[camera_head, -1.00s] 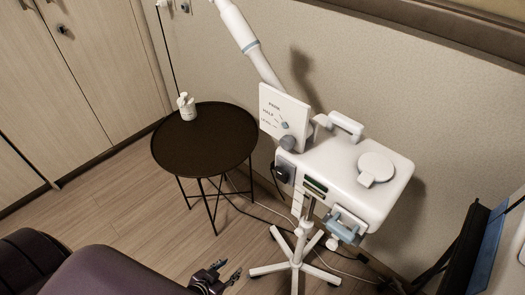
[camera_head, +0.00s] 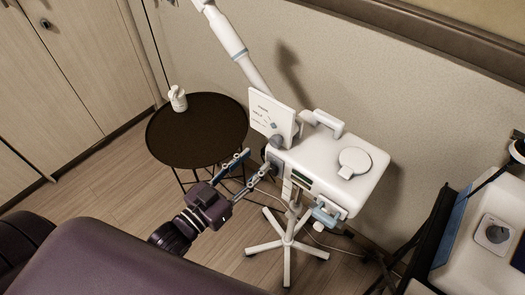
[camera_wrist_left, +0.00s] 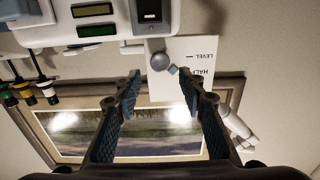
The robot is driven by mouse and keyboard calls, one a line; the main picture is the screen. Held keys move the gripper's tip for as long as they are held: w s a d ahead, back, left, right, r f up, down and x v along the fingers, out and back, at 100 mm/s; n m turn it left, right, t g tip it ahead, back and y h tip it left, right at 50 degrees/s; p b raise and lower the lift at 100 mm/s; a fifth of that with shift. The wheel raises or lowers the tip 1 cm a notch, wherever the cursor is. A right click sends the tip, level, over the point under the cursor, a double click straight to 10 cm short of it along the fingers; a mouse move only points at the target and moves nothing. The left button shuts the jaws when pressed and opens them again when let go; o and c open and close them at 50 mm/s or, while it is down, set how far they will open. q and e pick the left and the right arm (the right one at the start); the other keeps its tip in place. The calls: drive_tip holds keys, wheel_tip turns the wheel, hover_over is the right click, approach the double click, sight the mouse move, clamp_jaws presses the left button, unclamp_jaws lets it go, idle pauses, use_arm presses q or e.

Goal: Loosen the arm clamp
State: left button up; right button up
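The white wax warmer (camera_head: 325,165) stands on a wheeled pole. A grey round knob (camera_head: 277,142), which looks like the arm clamp, sits at its left corner below a white label panel (camera_head: 272,118). The knob also shows in the left wrist view (camera_wrist_left: 160,61), ahead of and between my fingertips. My right gripper is not in view.
A round dark table (camera_head: 195,135) with a white bottle (camera_head: 177,98) stands behind my left gripper. A white arm (camera_head: 235,50) rises above the panel. A purple padded seat (camera_head: 110,262) fills the lower left. A cart (camera_head: 490,235) stands at right.

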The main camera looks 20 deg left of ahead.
sight(274, 144)
use_arm(q)
drive_tip(key=shift+b+x, duration=0.7)
drive_tip(key=shift+x, duration=1.75)
drive_tip(key=shift+b+x, duration=0.35)
drive_tip(key=shift+x, duration=0.65)
drive_tip(key=shift+w+p, duration=0.1)
drive_tip(key=shift+p, duration=0.25)
drive_tip(key=shift+f, duration=0.1)
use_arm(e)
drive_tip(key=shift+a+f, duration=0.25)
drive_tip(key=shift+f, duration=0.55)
